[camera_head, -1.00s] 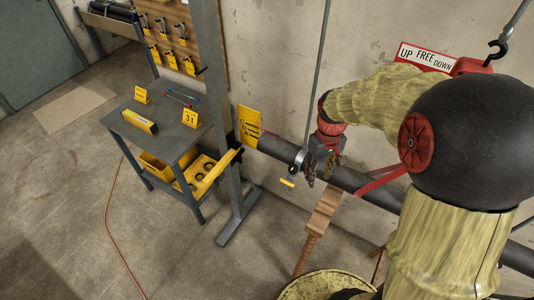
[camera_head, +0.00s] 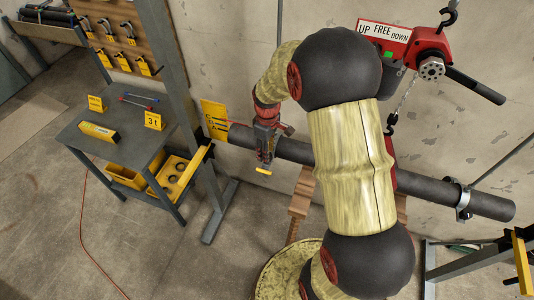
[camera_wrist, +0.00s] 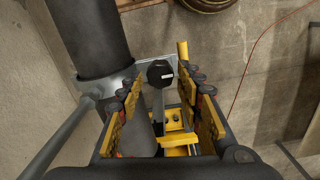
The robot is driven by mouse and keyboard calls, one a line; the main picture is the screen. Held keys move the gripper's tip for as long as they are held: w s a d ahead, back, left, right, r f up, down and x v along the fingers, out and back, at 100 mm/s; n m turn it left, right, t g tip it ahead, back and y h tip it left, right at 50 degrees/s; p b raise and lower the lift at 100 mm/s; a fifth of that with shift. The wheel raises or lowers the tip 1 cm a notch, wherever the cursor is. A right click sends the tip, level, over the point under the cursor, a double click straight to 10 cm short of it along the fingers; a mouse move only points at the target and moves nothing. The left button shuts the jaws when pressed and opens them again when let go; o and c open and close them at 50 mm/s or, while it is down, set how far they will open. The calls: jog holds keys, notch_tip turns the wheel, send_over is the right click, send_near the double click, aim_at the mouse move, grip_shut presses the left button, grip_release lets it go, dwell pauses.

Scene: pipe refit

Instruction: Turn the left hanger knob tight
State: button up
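The left hanger's grey clamp (camera_wrist: 118,78) sits around the dark pipe (camera_wrist: 88,35) in the wrist view. A black knob (camera_wrist: 160,72) with a small white mark shows beside the clamp, between and just beyond the fingertips. My gripper (camera_wrist: 166,84) is open, one finger on each side of the knob; I cannot tell whether either touches it. In the head view my gripper (camera_head: 266,152) is at the left part of the pipe (camera_head: 295,150) and hides the left hanger and its knob. A yellow tab (camera_head: 263,171) shows just below it.
A red hoist (camera_head: 432,52) with an UP/FREE/DOWN sign (camera_head: 384,32) hangs right of my arm. Another pipe hanger (camera_head: 461,198) is at the right. A grey post (camera_head: 182,90) and a cart (camera_head: 148,154) with yellow bins stand left. A wooden stand (camera_head: 300,200) is under the pipe.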

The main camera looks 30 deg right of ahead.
jog(key=shift+f, duration=0.7)
jog(key=c, duration=0.3)
jog(key=c, duration=0.6)
